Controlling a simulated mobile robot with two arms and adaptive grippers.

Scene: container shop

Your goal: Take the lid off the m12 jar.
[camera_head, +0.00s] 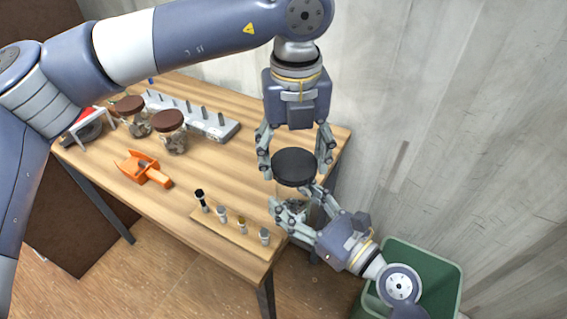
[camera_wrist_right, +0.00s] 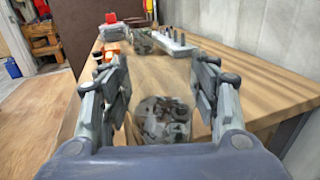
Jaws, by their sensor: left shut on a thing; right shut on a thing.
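The black round lid (camera_head: 294,166) is held between the fingers of my left gripper (camera_head: 295,158), which points down from above. The m12 jar (camera_head: 297,212), clear with metal pieces inside, is below the lid near the table's right end. My right gripper (camera_head: 304,203) is shut around the jar from the lower right. In the right wrist view, the jar (camera_wrist_right: 163,120) stands between the two fingers of my right gripper (camera_wrist_right: 165,95), and no lid shows on it there. The lid appears raised apart from the jar. Any label on the jar is not legible.
Two jars with brown lids (camera_head: 170,121) (camera_head: 130,104) stand at the table's left. An orange scoop (camera_head: 146,170), a grey rack with pegs (camera_head: 205,118) and a wooden strip with several bolts (camera_head: 230,236) are on the wooden table (camera_head: 190,210). A green bin (camera_head: 425,250) is at the right.

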